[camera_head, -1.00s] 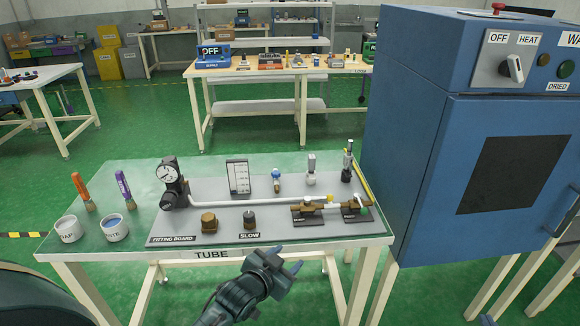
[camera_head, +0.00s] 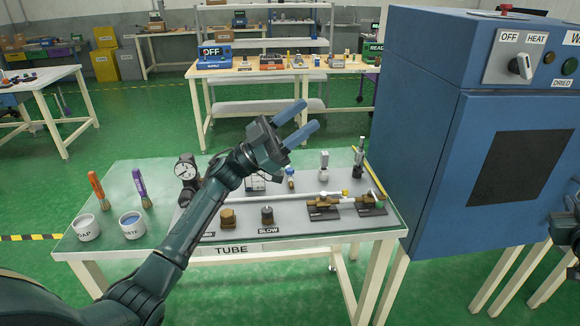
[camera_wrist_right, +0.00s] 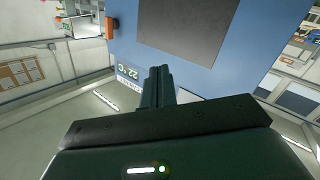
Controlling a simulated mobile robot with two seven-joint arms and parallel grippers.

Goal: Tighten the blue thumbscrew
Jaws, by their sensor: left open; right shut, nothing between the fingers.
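A small blue-topped fitting (camera_head: 290,175), which looks like the blue thumbscrew, stands on the grey fitting board (camera_head: 240,229) on the table. It is small, and I cannot tell how tight it is. My left gripper (camera_head: 308,115) is open and empty, with blue fingers pointing up and to the right. In the head view it appears above and behind the blue-topped fitting, clear of it. My left arm hides part of the board. My right gripper (camera_wrist_right: 158,78) is shut and empty in the right wrist view, in front of the blue cabinet.
The blue cabinet (camera_head: 425,150) stands right of the table. A gauge (camera_head: 186,172), a white pipe and brown valves (camera_head: 325,208) crowd the board. Two cups (camera_head: 132,226) and two brushes are at the left. A shelf table (camera_head: 270,68) stands behind.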

